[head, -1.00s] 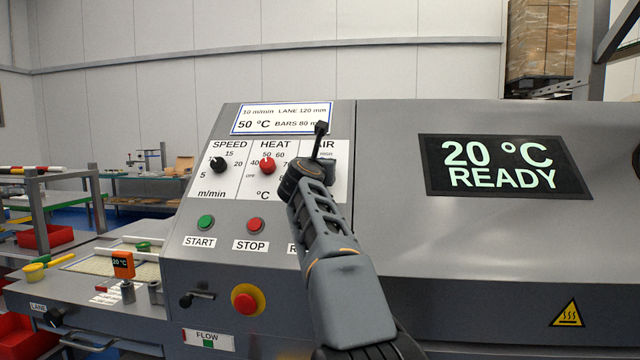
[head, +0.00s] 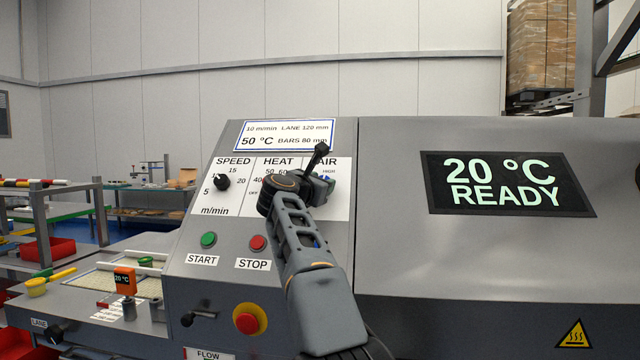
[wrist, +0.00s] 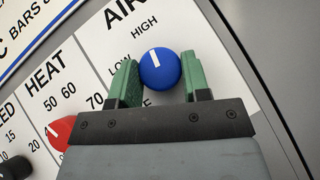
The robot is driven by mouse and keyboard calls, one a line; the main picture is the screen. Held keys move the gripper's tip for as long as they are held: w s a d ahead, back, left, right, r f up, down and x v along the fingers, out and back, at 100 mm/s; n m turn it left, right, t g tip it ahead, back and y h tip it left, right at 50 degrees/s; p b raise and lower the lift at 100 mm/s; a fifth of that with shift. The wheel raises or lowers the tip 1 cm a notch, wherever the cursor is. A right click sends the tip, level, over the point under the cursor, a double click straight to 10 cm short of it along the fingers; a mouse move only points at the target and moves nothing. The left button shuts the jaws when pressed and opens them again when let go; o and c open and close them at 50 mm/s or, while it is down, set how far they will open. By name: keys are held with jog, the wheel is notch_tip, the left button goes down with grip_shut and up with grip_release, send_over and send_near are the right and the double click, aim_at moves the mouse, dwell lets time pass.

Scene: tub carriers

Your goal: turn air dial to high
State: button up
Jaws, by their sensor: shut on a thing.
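The air dial (wrist: 162,72) is a round blue knob with a white pointer line, under the word AIR in the wrist view. Its pointer points up and slightly left, toward the word HIGH (wrist: 144,27). The LOW label (wrist: 120,61) is left of it, and a label below is partly covered. My gripper (wrist: 160,78) has one green finger on each side of the dial and is shut on it. In the head view my gripper (head: 318,187) is at the AIR column of the panel, and my arm hides most of the dial.
The red heat dial (wrist: 61,131) is just left of my gripper; the black speed dial (head: 222,182) is farther left. The green start button (head: 208,239), red stop button (head: 257,242) and emergency stop (head: 247,319) are below. A display (head: 505,184) reads 20 °C READY.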

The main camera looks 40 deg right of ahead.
jog(key=o, duration=0.9)
jog(key=shift+o, duration=0.2)
jog(key=b+v, duration=0.3)
jog(key=v, duration=1)
jog(key=shift+s+a, duration=0.2)
jog(key=shift+a, duration=0.15)
